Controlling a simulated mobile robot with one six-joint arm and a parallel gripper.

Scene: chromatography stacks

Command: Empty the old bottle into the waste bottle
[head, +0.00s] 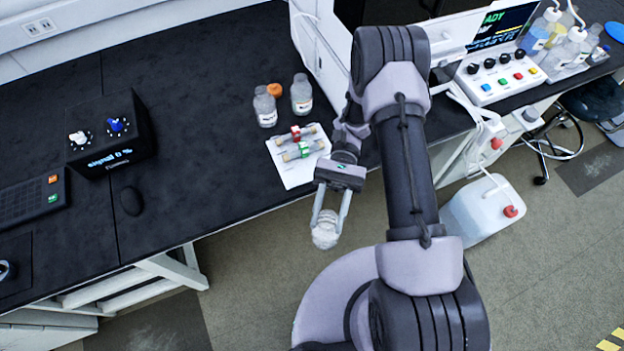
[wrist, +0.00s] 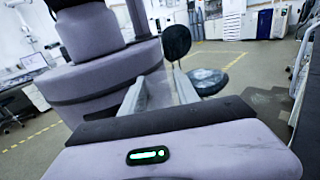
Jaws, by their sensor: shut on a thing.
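My gripper (head: 327,222) is shut on a clear, whitish bottle (head: 324,239) and holds it out past the bench's front edge, above the floor. Its label is not readable, and I cannot tell how full it is. In the wrist view the fingers of my gripper (wrist: 160,92) reach forward, but I cannot make out the bottle clearly there. A white canister (head: 482,212) with a red cap stands on the floor at the right, apart from my gripper; it may be the waste bottle. My arm hides part of the space beside it.
Two small labelled bottles (head: 265,108) (head: 301,95) stand on the bench by an orange cap (head: 275,90). A white sheet (head: 292,176) with red and green fitted columns lies nearby. An instrument with a button panel (head: 497,80) is at right. The left bench has free room.

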